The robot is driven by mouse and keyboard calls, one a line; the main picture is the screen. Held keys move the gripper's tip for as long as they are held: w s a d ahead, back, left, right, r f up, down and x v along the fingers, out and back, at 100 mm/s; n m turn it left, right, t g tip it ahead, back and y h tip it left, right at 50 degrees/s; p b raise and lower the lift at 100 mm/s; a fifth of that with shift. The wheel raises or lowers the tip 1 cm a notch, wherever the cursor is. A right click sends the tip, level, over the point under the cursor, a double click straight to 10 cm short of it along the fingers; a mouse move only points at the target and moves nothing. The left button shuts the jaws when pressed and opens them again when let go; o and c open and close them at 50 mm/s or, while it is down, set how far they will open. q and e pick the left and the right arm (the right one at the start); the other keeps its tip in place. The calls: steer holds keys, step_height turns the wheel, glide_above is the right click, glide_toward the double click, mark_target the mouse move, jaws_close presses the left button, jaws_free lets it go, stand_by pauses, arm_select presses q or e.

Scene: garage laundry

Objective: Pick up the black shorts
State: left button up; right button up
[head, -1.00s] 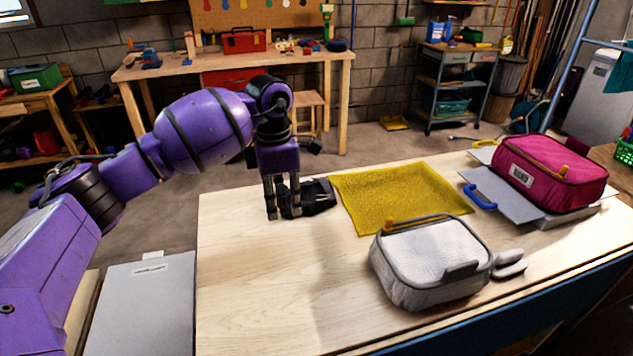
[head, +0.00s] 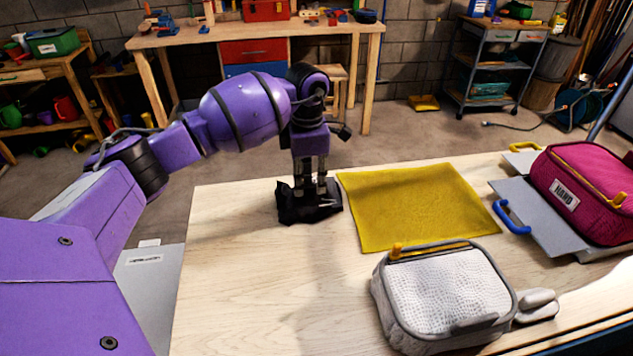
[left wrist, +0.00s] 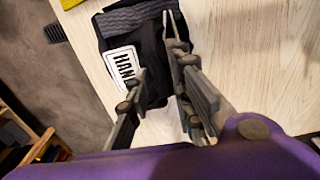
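The black shorts (head: 290,210) lie crumpled near the far left edge of the wooden table. My left gripper (head: 310,192) points down onto them, its fingers standing apart over the cloth. In the left wrist view the shorts (left wrist: 128,38) show a grey waistband and a white label with black letters. There the left gripper (left wrist: 160,75) is open, with black cloth between and below its fingers. Whether the fingertips touch the cloth is hard to tell. My right gripper is in neither view.
A yellow cloth (head: 418,205) lies flat just right of the shorts. A grey-white zipped bag (head: 445,290) stands nearer the front, with a magenta bag (head: 590,185) on grey boards at right. The table (head: 235,285) is bare at front left.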

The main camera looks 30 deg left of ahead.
arm_select(q)
step_height(320, 180, down, 2)
steer(key=shift+f, duration=0.1)
steer(key=shift+w, duration=0.1)
jaws_close()
